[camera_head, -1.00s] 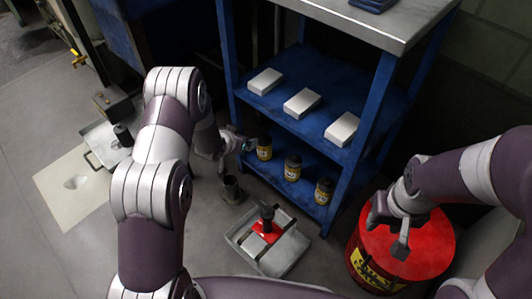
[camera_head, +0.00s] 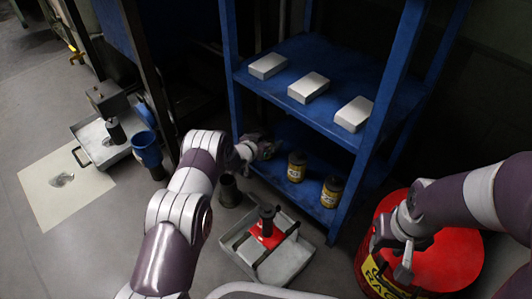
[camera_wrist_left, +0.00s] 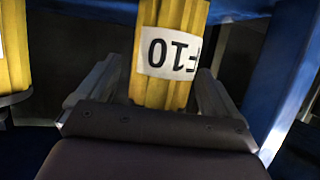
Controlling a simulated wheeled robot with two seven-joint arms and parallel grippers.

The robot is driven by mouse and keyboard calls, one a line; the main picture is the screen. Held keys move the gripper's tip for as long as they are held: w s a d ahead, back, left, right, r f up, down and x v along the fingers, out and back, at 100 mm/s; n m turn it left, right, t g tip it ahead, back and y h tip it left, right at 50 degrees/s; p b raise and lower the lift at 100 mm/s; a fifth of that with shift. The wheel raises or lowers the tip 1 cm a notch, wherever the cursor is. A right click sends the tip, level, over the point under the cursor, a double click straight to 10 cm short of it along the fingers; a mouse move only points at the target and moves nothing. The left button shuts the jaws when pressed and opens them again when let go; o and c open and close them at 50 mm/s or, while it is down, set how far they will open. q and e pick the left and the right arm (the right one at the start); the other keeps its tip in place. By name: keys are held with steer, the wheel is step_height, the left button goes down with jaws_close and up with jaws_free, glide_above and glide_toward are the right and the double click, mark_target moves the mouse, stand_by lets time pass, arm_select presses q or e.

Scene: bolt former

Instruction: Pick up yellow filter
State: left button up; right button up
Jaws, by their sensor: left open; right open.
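A yellow filter (camera_wrist_left: 170,45) with a white label stands between the two fingers of my left gripper (camera_wrist_left: 158,92) in the left wrist view. The fingers are apart, one on each side of it, and its label reads upside down. In the head view my left gripper (camera_head: 264,147) is at the lower shelf and hides this filter. Two yellow-and-dark filters (camera_head: 296,167) (camera_head: 331,192) stand to its right on that shelf. Another yellow filter (camera_wrist_left: 12,50) shows at the wrist view's left edge. My right gripper (camera_head: 392,255) is open and empty above the red can.
The blue shelf unit (camera_head: 233,75) has posts close to my left gripper. Several white boxes (camera_head: 308,88) lie on the shelf above. A grey tray (camera_head: 290,262) with a red part, a dark cylinder (camera_head: 229,190), a blue funnel (camera_head: 147,150) and the red can (camera_head: 450,262) stand on the floor.

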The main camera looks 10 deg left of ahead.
arm_select(q)
steer(key=shift+w+r, duration=0.1)
steer(key=shift+r, duration=0.05)
steer(key=c, duration=1.1)
